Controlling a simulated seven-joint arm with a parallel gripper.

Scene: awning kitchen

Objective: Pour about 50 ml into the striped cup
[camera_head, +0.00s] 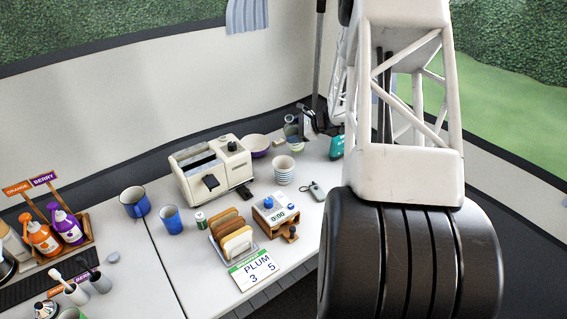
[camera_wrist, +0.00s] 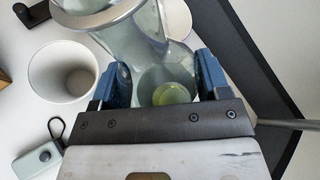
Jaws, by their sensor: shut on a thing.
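The striped cup (camera_head: 284,171), pale with thin bands, stands upright on the white counter. A white cup (camera_wrist: 50,75), apparently the same one, shows its empty-looking inside left of my gripper in the wrist view. My gripper (camera_wrist: 162,82) is shut on a clear glass carafe (camera_wrist: 115,38), with a blue pad on each side. Some yellowish-green liquid shows low in the glass. In the head view the carafe (camera_head: 291,133) is behind the striped cup, apart from it and roughly upright. I cannot tell whether it touches the counter.
A cream toaster (camera_head: 207,172) and a purple-sided bowl (camera_head: 257,141) stand left of the carafe. A teal thing (camera_head: 337,147) is to its right. Blue mugs (camera_head: 134,201) stand farther left.

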